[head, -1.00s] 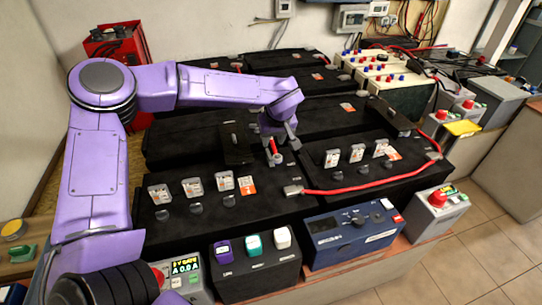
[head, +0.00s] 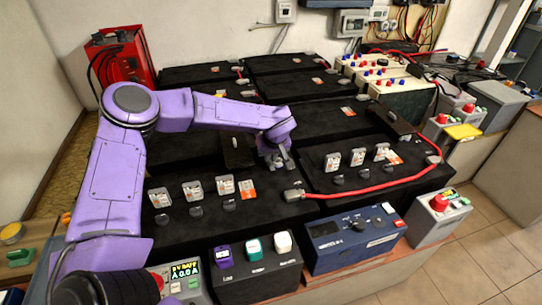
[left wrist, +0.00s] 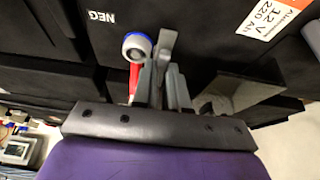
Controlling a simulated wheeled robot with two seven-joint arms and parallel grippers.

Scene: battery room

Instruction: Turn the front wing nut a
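My left gripper (head: 280,163) is low over the near edge of the middle black battery, at a grey terminal fitting. In the left wrist view its two grey fingers (left wrist: 162,88) point at this fitting with a narrow gap between them. A grey upright piece (left wrist: 166,46), possibly a wing of the wing nut, shows at the fingertips. Beside it is a round white end with a blue rim (left wrist: 136,46), and a red piece (left wrist: 134,76) shows behind one finger. I cannot tell whether the fingers grip the nut. My right gripper is out of view.
Black batteries (head: 330,118) with vent caps fill the bench. A red cable (head: 365,190) arcs across the right front battery to a terminal (head: 294,194). A blue instrument (head: 352,235) and a grey box with a red button (head: 438,212) stand along the front.

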